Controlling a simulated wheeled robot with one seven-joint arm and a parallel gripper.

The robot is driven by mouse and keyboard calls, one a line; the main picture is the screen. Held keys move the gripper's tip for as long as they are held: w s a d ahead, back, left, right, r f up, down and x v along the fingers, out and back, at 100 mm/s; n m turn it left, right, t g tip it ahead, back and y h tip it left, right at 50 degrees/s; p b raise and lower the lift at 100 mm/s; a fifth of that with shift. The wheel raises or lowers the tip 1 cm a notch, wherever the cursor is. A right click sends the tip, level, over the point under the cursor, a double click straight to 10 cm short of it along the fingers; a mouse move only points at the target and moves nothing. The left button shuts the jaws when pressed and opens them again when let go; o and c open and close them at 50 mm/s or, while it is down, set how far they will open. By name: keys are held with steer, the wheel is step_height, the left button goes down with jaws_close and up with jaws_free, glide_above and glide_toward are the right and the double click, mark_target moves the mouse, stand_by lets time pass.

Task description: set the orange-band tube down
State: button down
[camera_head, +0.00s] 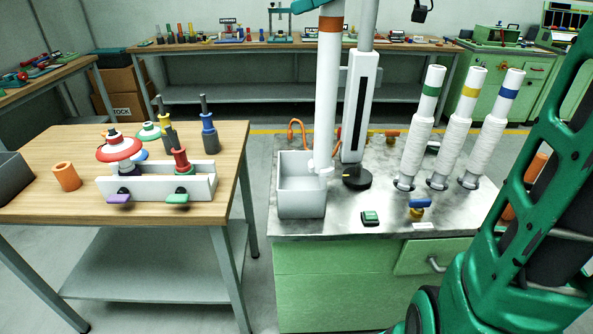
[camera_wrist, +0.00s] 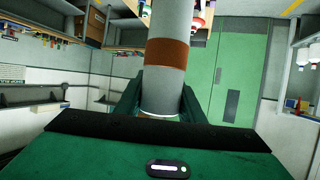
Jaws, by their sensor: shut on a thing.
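The orange-band tube (camera_head: 326,95) is a long white tube with a brown-orange band near its top. It stands close to upright in the head view, its lower end by the right rim of the grey open bin (camera_head: 302,210); I cannot tell whether it touches anything there. In the wrist view the tube (camera_wrist: 168,80) runs up between the green fingers of my gripper (camera_wrist: 160,103), which is shut on it. The head view does not clearly show the grip.
A wooden table (camera_head: 40,200) with a fixture is left.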

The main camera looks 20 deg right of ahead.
steer(key=shift+d, duration=0.75)
steer(key=shift+w, duration=0.1)
